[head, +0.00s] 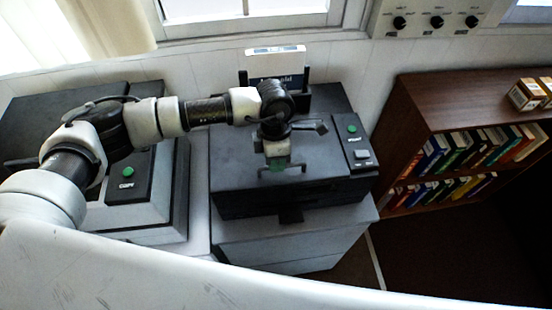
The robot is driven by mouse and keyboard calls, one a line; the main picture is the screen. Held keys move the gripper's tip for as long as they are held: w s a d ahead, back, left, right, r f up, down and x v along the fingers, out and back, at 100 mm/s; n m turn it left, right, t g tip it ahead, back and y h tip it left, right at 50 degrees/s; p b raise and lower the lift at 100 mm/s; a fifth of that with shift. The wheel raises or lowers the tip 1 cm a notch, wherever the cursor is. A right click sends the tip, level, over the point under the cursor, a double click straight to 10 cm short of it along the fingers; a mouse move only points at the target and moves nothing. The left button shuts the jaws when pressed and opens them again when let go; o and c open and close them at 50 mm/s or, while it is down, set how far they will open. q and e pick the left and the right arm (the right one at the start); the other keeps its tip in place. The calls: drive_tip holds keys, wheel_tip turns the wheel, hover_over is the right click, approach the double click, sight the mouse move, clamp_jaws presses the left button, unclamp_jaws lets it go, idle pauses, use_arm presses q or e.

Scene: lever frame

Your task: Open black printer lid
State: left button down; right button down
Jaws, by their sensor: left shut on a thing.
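The black printer (262,204) stands in the middle of the head view on a grey cabinet. Its flat black lid (235,165) lies down, level with the top. My left arm reaches in from the left over the lid. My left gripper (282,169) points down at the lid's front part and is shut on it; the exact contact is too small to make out. A panel with a green button (352,129) is on the printer's right side. My right gripper is not in view.
A grey and black copier (125,205) with a green button stands at the left, partly behind my arm. A white box (275,62) stands in a holder behind the lid. A brown bookshelf (420,95) is at the right. A pale surface (130,275) crosses the front.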

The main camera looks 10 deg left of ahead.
use_arm(q)
drive_tip(key=shift+w+r, duration=0.1)
drive_tip(key=shift+r, duration=0.05)
drive_tip(key=shift+w+a+r+g+b, duration=0.1)
drive_tip(key=shift+w+r+g+b, duration=0.1)
drive_tip(key=shift+r+g+b, duration=0.25)
drive_tip(key=w+a+r+b, duration=0.2)
drive_tip(key=w+r+b, duration=0.3)
drive_tip(key=r, duration=0.3)
drive_tip(key=shift+w+h+b, duration=0.2)
drive_tip(key=shift+h+b, duration=0.1)
drive_tip(key=shift+b, duration=0.4)
drive_tip(key=shift+g, duration=0.25)
